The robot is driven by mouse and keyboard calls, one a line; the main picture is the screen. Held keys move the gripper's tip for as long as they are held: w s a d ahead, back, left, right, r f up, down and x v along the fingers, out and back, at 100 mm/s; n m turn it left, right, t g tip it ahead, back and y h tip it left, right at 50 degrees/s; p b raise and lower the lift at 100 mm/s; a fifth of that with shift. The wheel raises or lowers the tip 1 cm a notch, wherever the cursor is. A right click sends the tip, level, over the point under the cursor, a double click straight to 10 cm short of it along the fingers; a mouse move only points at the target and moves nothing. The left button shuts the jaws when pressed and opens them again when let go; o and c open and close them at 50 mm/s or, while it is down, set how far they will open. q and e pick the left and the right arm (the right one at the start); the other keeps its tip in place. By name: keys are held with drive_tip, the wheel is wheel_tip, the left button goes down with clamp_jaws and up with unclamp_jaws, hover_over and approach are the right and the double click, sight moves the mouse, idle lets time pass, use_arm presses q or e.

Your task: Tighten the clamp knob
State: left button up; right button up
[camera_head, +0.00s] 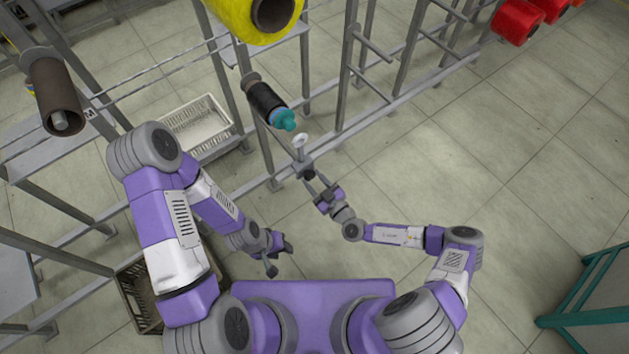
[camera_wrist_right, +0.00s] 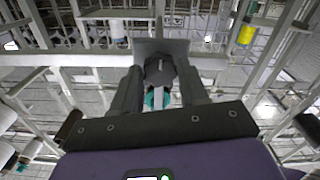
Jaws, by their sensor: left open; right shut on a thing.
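My left gripper (camera_head: 277,256) is open and empty, low in the head view, well away from the knob.
A dark bobbin (camera_head: 264,101) with a teal end piece (camera_head: 285,120) juts out above the knob. A yellow spool (camera_head: 242,14) is higher up. A white basket (camera_head: 196,128) stands left, a brown crate (camera_head: 138,296) lower left.

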idle(0.4)
drive_tip(key=o, duration=1.1)
drive_tip(key=shift+c, duration=0.2)
drive_tip(key=shift+d, duration=0.1)
drive_tip(key=p+v, duration=0.1)
drive_tip(key=v, duration=0.6)
drive_tip(key=shift+s, duration=0.2)
